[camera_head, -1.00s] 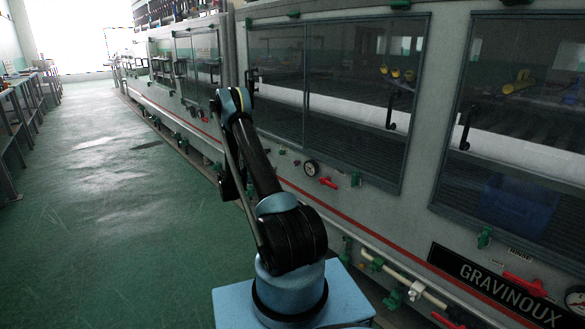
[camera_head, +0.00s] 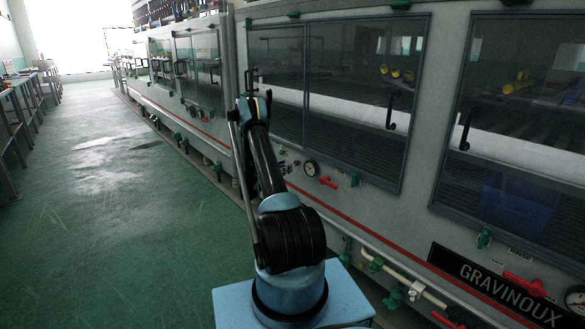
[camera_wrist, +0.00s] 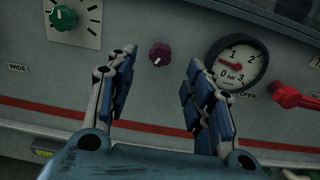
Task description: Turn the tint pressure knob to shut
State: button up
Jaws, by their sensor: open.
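A small purple knob (camera_wrist: 160,54) sits on the grey panel in the wrist view, with a light mark at its lower edge. I read no tint label near it. To its right is a round white gauge (camera_wrist: 236,63), its red needle pointing left, seemingly between 0 and 1. The gauge also shows in the head view (camera_head: 311,168). My gripper (camera_wrist: 162,58) is open, and its two fingers frame the knob left and right in the picture. I see no contact, and the distance left to the panel is hard to tell. In the head view my arm hides the gripper.
A green knob (camera_wrist: 62,18) with a marked dial, near a "WIDE" label, is at upper left. A red handle (camera_wrist: 297,97) by an "OPEN" label is right of the gauge. Large windows (camera_head: 350,90) with handles lie above. The green floor (camera_head: 120,200) at left is clear.

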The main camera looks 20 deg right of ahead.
aim_at(295, 163)
jog(key=shift+x, duration=3.15)
jog(key=shift+c, duration=0.6)
jog(key=c, duration=0.9)
